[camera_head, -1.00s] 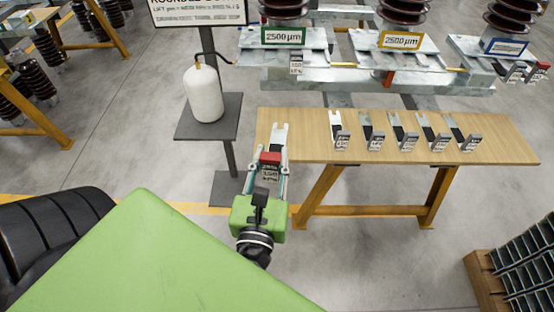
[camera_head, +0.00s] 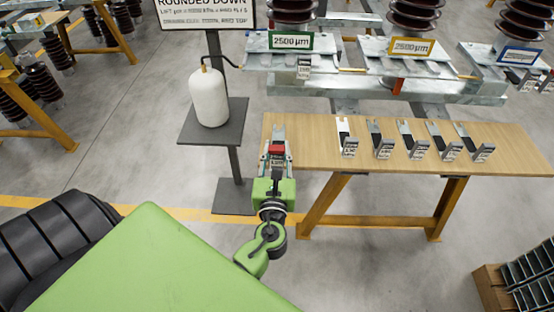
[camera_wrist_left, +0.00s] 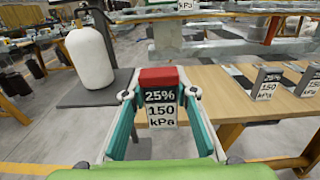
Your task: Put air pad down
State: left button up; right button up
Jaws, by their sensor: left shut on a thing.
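The air pad (camera_head: 277,150) is a grey metal piece with a red top block, at the left end of the wooden table (camera_head: 400,150). In the left wrist view the air pad (camera_wrist_left: 160,98) shows labels reading "25%" and "150 kPa". My left gripper (camera_head: 277,158) is shut on it, with a teal finger on each side. The left gripper (camera_wrist_left: 160,112) also shows in the wrist view. The pad is at the table's left front edge; I cannot tell whether it touches the top. My right gripper is not in view.
Several similar pads (camera_head: 383,147) stand in a row on the table to the right. A white tank (camera_head: 209,98) stands on a grey stand (camera_head: 240,112) to the left. Metal benches with insulators (camera_head: 390,75) are behind. Bare tabletop lies between the held pad and the row.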

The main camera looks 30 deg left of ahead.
aim_at(277, 164)
pick_arm(q)
jog(key=shift+w+a+f, duration=0.1)
jog(key=shift+w+f, duration=0.15)
jog(key=shift+f, duration=0.05)
notch_tip(277, 164, down, 2)
jog(key=shift+w+a+f+b, duration=0.15)
jog(key=shift+f+b, duration=0.1)
jog(key=shift+b, duration=0.15)
jog(key=shift+f, duration=0.5)
jog(key=o, duration=0.7)
jog(key=shift+f, duration=0.15)
jog(key=o, duration=0.4)
